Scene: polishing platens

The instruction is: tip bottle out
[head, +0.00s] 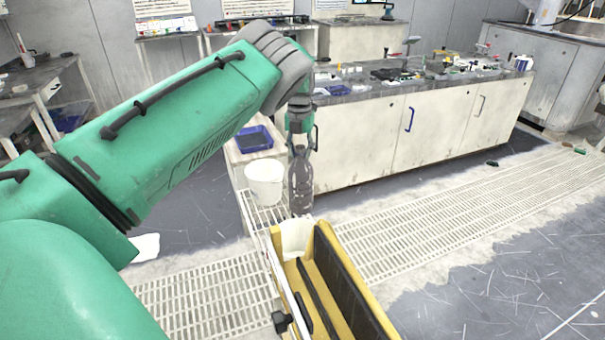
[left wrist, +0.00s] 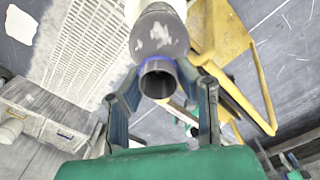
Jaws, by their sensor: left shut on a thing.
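A dark grey, see-through bottle (head: 300,183) hangs upright below my left gripper (head: 301,138) in the head view. The gripper is shut on its neck from above. In the left wrist view the bottle (left wrist: 158,38) shows its open round mouth and a blue ring, with my left fingers (left wrist: 163,95) on either side. A white bucket (head: 265,182) stands just left of the bottle in the head view. I cannot tell whether the bottle touches anything below or what is in it. My right gripper is not in view.
A yellow cart (head: 372,290) with a white container (head: 296,238) at its far end is close in front. A blue tray (head: 254,138) lies behind the bucket. A long cabinet bench (head: 365,138) with cluttered top stands behind. The grated floor (head: 430,225) to the right is mostly free.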

